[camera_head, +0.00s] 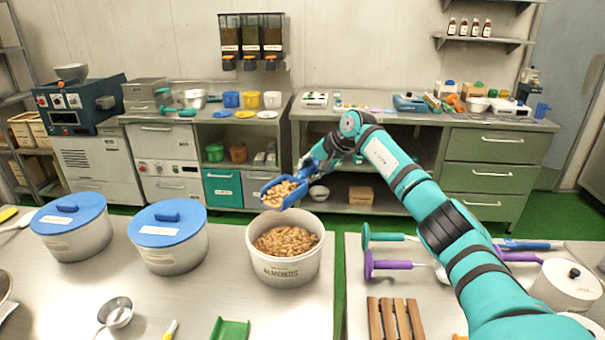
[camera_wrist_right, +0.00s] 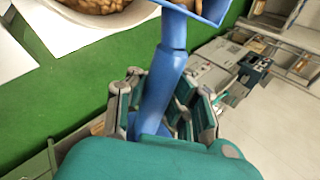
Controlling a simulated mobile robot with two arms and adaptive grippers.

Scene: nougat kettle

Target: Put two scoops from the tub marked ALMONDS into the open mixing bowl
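The open white tub marked ALMONDS (camera_head: 285,272) stands on the front table, with brown almonds (camera_head: 286,241) inside. My right gripper (camera_head: 316,163) is shut on the handle of a blue scoop (camera_head: 284,205). The scoop is above the tub's rear rim and carries a heap of almonds. In the right wrist view, the fingers (camera_wrist_right: 165,100) close around the scoop's blue handle (camera_wrist_right: 166,75), and part of the tub shows at the top. At the head view's left edge, a cut-off round rim (camera_head: 4,288) may be the mixing bowl; I cannot tell. My left gripper is out of view.
Two white tubs with blue lids, one at far left (camera_head: 78,240) and one (camera_head: 170,250) nearer, stand left of the almonds. A metal ladle (camera_head: 116,314) and a green piece (camera_head: 231,329) lie in front. Purple and green utensils (camera_head: 398,265) and a wooden rack (camera_head: 396,318) lie right.

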